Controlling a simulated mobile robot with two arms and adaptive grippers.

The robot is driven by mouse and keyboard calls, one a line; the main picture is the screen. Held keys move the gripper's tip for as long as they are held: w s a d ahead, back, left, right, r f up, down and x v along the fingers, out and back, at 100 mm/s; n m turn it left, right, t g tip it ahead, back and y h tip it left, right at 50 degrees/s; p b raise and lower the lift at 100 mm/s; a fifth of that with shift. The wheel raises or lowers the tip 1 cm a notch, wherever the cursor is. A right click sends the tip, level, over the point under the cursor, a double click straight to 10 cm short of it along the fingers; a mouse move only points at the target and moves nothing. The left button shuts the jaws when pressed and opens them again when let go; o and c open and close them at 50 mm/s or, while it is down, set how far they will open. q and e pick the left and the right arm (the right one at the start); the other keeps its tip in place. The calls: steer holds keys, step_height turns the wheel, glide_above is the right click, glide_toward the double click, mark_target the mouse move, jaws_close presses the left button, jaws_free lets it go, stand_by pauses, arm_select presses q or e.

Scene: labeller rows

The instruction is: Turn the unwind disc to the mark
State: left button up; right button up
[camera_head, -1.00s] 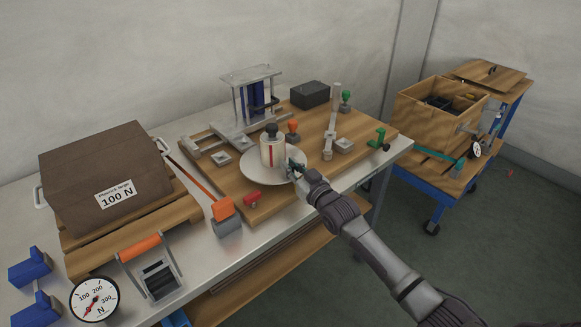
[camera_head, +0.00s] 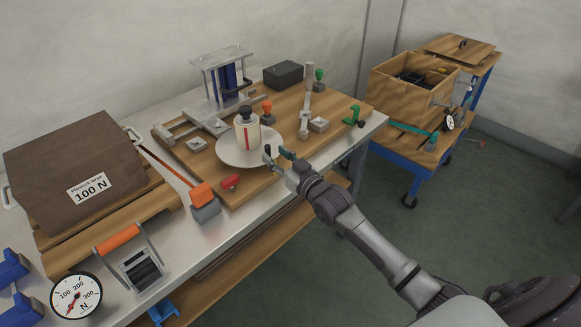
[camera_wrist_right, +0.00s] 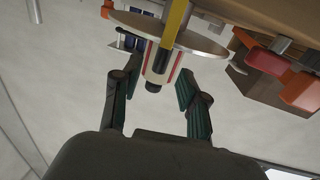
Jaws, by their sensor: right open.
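The unwind disc (camera_head: 228,155) is a pale round plate on the wooden board. A white roll (camera_head: 241,136) with a red vertical stripe and a black knob (camera_head: 246,112) stands upright on it. My right gripper (camera_head: 277,154) is open at the disc's right edge, its fingers apart and empty. In the right wrist view the disc (camera_wrist_right: 128,22) and the striped roll (camera_wrist_right: 150,68) appear upside down beyond the open fingers (camera_wrist_right: 157,72). A yellow strip (camera_wrist_right: 176,22) crosses the disc there. I cannot tell whether a finger touches the rim. My left gripper is not in view.
A small red part (camera_head: 230,182) lies in front of the disc. An orange-topped block (camera_head: 203,198) stands to its left, and a clear-topped frame (camera_head: 222,75) behind. A brown 100 N weight (camera_head: 75,170) and a dial gauge (camera_head: 76,295) are at left.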

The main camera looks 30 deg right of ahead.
steer(key=v, duration=0.7)
steer(key=shift+s, duration=0.25)
steer(key=s+d+f+g+h, duration=0.1)
steer(key=s+f+g, duration=0.3)
steer(key=f, duration=0.8)
steer(key=s+d+f+m+g+h, duration=0.1)
steer(key=s+f, duration=0.4)
steer(key=f, duration=0.7)
steer(key=s+d+f+g+h, duration=0.1)
steer(key=s+f+g+h, duration=0.3)
steer(key=f, duration=0.8)
steer(key=s+a+f+g, duration=0.2)
steer(key=s+f, duration=0.4)
steer(key=s, duration=0.6)
steer(key=s+a+f+g+y, duration=0.1)
steer(key=s+a+f+g, duration=0.1)
steer(key=s+f, duration=0.5)
steer(key=s+a+f+g+y, duration=0.1)
steer(key=s+f, duration=0.5)
steer(key=s, duration=1.1)
steer(key=a+g, duration=0.1)
steer(key=g, duration=0.1)
steer(key=shift+s+f+n+g, duration=0.25)
steer(key=shift+n+g, duration=0.05)
steer(key=shift+n, duration=0.1)
